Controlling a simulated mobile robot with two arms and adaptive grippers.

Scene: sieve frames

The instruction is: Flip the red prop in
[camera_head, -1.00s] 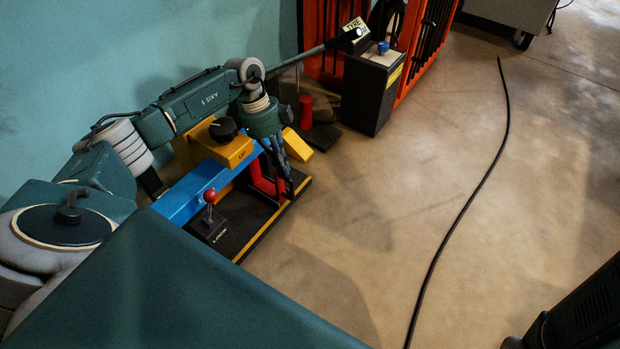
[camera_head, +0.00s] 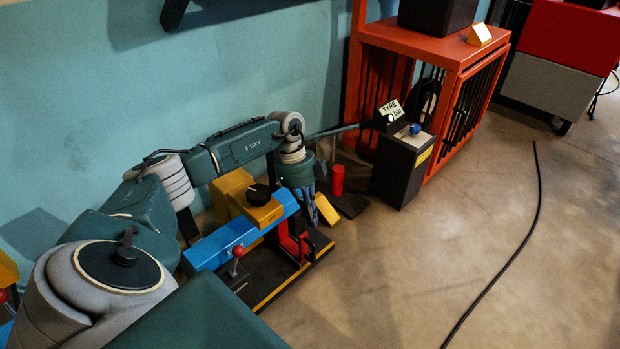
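The red prop (camera_head: 289,242) is a red bracket low on the black base plate (camera_head: 272,283), under the right end of a blue beam (camera_head: 222,243). Part of it is hidden by my gripper and the beam. My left gripper (camera_head: 309,217) points down beside the beam's right end, just above and right of the red prop. Its fingers look narrow and close together; the gap and any contact are too small and dark to tell. My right gripper is not in view.
A yellow block with a black knob (camera_head: 258,194) sits over the beam. A red-ball lever (camera_head: 238,251) stands in front. A dark box (camera_head: 398,172), a red post (camera_head: 337,179) and an orange cage (camera_head: 455,40) stand behind. A black cable (camera_head: 518,245) crosses the otherwise open floor.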

